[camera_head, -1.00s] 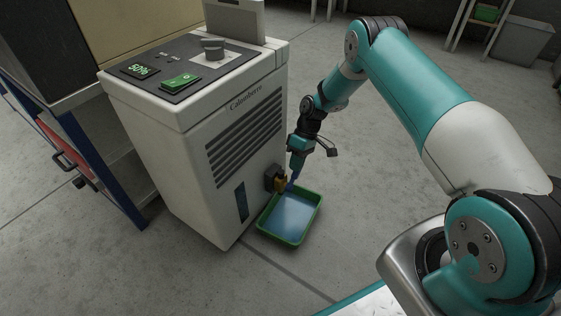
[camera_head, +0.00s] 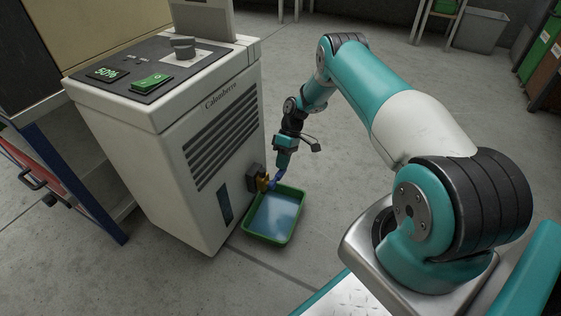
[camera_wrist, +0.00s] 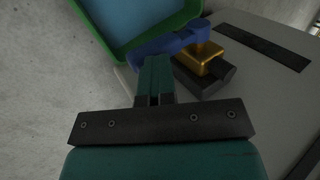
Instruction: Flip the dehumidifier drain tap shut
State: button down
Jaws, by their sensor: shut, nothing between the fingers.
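The white dehumidifier (camera_head: 175,150) stands on the floor, left of centre in the head view. Its drain tap has a brass body (camera_wrist: 203,58) on a black mount (camera_wrist: 207,80), low on its side. The tap's blue lever (camera_wrist: 172,42) sticks out from the brass body over the green tray's edge. My gripper (camera_wrist: 158,72) is shut and empty, its fingertips right beside the lever in the wrist view; I cannot tell if they touch. In the head view my gripper (camera_head: 279,168) points down just above the tap (camera_head: 263,183).
A green tray (camera_head: 296,215) with blue-looking water lies on the floor below the tap. A blue-framed shelf cart (camera_head: 75,185) stands left of the dehumidifier. A grey bin (camera_head: 478,32) is at the back right. The floor between is clear.

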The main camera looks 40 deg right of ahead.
jog(key=shift+d+f, duration=0.25)
jog(key=shift+f, duration=0.2)
jog(key=shift+r, duration=0.1)
